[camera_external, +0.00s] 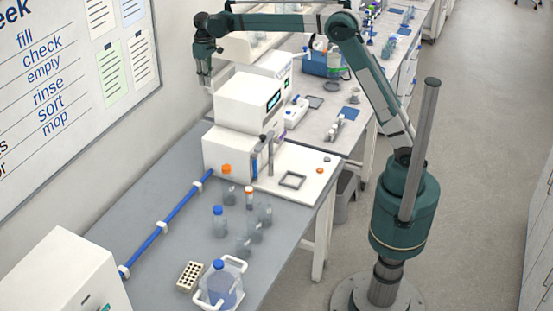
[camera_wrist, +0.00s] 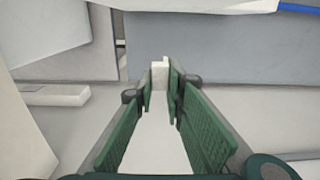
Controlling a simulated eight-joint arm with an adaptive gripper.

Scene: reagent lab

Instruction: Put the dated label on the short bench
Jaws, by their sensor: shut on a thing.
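My gripper (camera_external: 205,80) hangs above the back of the benches, left of the white instrument, near the wall. In the wrist view my gripper (camera_wrist: 161,88) has its green-padded fingers closed on a small white piece (camera_wrist: 160,73) at the tips. It may be the dated label, but no writing shows on it. The piece is too small to make out in the outside view. A grey-topped bench (camera_external: 150,215) is in front and another bench (camera_external: 325,130) runs behind it. I cannot tell which is the short bench.
A white boxy instrument (camera_external: 245,103) stands close to my gripper. Blue-capped and orange-capped bottles, a tube rack (camera_external: 189,276) and a carrier with a jug (camera_external: 222,287) stand on the front bench. A blue rod (camera_external: 180,209) runs along its back. Bare top lies at its middle left.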

